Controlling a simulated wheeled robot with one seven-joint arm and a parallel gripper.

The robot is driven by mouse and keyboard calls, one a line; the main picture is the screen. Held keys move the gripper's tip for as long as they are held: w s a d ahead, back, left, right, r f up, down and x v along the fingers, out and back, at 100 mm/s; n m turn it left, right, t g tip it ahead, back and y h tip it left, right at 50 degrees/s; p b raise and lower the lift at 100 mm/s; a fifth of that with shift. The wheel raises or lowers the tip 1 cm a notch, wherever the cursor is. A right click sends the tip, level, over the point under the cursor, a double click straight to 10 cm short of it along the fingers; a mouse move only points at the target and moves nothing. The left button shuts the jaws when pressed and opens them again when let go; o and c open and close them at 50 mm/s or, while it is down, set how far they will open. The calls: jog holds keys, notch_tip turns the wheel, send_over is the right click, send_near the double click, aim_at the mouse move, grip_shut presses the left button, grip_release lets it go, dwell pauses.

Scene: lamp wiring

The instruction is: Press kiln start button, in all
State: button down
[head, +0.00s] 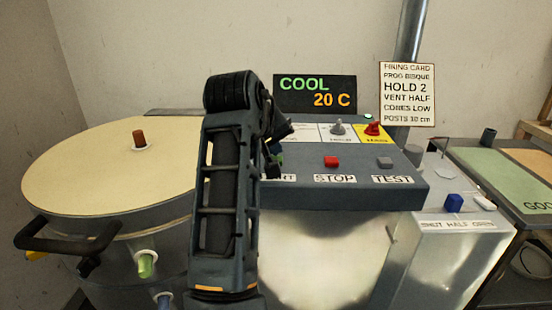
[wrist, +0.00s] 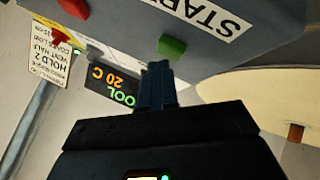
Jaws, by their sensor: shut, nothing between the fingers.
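The green start button (wrist: 172,46) sits on the grey control panel beside its START label (wrist: 210,22) in the wrist view, which shows the scene upside down. My gripper (wrist: 157,68) is shut and empty. Its fingertips are right by the green button; I cannot tell whether they touch it. In the head view my arm covers most of the start area, and only the end of the START label (head: 283,178) shows. The kiln display (head: 316,94) reads COOL, 20 C.
A red STOP button (head: 331,162) and a grey TEST button (head: 384,162) sit to the right on the panel (head: 420,187). Behind are a grey knob (head: 338,128) and a red knob (head: 373,129). The round kiln lid (head: 85,165) is at left; a firing card (head: 407,94) hangs at right.

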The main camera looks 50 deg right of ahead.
jog(key=shift+f, duration=0.5)
dwell(0.6)
jog(key=shift+r, duration=0.1)
jog(key=shift+r+p, duration=0.85)
notch_tip(320, 180, up, 5)
jog(key=p, duration=0.5)
dwell(0.9)
